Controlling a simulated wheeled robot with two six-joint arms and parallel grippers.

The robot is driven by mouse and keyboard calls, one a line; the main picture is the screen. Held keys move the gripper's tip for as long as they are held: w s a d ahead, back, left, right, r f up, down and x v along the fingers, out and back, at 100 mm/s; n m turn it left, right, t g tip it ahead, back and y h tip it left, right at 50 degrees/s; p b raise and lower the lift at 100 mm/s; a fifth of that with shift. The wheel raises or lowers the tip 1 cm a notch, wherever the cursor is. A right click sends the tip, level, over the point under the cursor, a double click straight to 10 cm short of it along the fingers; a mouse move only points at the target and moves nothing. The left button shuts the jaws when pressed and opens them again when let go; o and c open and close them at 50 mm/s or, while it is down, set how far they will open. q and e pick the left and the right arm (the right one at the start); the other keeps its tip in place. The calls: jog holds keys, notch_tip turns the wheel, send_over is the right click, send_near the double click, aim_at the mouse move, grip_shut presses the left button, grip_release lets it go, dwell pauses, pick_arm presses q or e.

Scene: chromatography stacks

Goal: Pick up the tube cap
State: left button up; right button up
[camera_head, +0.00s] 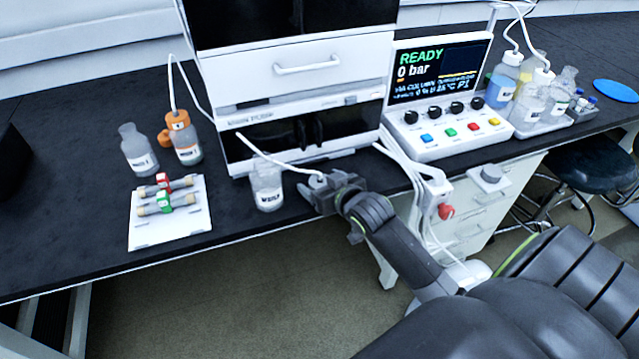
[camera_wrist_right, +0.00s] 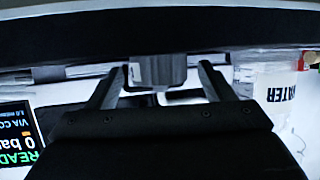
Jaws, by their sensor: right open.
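The tube cap (camera_head: 318,180) is a small pale cap on the end of a white tube (camera_head: 280,160) that comes from the instrument stack. It is near the front edge of the black bench, right of the bottle labelled WATER (camera_head: 267,186). My right gripper (camera_head: 316,192) is open at the cap and partly covers it. In the right wrist view the cap (camera_wrist_right: 158,72) shows as a grey-white block between the two spread fingers. A gap shows beside the right finger; contact on the left is hard to tell. My left gripper is not in view.
The white instrument stack (camera_head: 290,65) stands behind, with a control panel (camera_head: 440,130) to its right. Left are a white rack (camera_head: 150,235) holding columns, a clear bottle (camera_head: 138,150) and an orange-capped bottle (camera_head: 183,140). White tubes hang over the bench edge right of the gripper.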

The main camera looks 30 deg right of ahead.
jog(key=shift+w+f, duration=0.15)
jog(key=shift+w, duration=0.25)
jog(key=c, duration=1.1)
jog(key=shift+o, duration=0.2)
